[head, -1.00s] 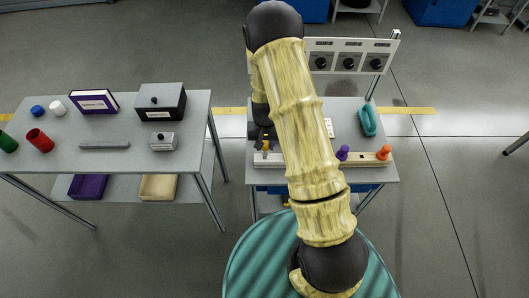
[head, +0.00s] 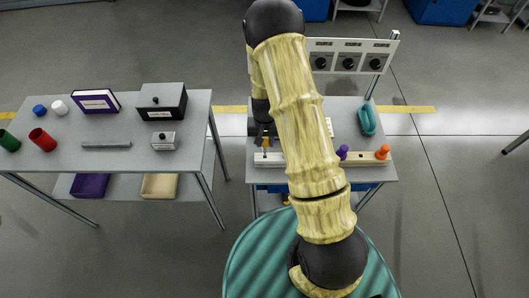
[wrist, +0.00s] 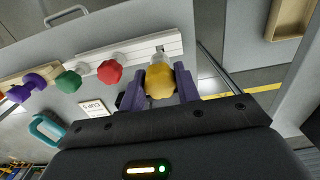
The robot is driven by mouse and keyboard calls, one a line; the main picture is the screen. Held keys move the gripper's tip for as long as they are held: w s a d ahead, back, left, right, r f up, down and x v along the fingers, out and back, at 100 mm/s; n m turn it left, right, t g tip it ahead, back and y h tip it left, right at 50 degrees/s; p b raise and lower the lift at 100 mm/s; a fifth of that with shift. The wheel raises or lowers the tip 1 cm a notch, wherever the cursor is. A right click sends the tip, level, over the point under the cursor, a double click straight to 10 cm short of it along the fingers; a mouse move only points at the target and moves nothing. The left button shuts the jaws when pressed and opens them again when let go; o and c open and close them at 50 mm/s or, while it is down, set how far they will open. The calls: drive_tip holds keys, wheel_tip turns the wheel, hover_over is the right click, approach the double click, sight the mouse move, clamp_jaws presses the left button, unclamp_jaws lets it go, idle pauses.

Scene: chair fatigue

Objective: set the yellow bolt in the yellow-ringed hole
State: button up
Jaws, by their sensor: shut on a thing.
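The yellow bolt (wrist: 160,82) is between the purple fingers of my gripper (wrist: 160,88) in the wrist view, its rounded head toward the camera. A pale part of it shows beyond the head, near the end of the white rail (wrist: 135,52). A dark hole shows in the rail there; I cannot make out a yellow ring. In the head view the yellow bolt (head: 265,143) is above the left part of the rail (head: 268,160), below my dark gripper (head: 262,133). Whether its tip touches the rail is unclear.
In the wrist view a red bolt (wrist: 109,72) and a green bolt (wrist: 69,82) stand along the rail. A purple bolt (head: 343,153) and an orange bolt (head: 383,152) stand on a wooden strip to the right. A teal loop (head: 366,121) lies behind. A control panel (head: 350,58) rises at the back.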

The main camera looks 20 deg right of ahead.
drive_tip(key=shift+r+p, duration=1.5)
drive_tip(key=shift+r, duration=0.55)
drive_tip(key=shift+f, duration=0.1)
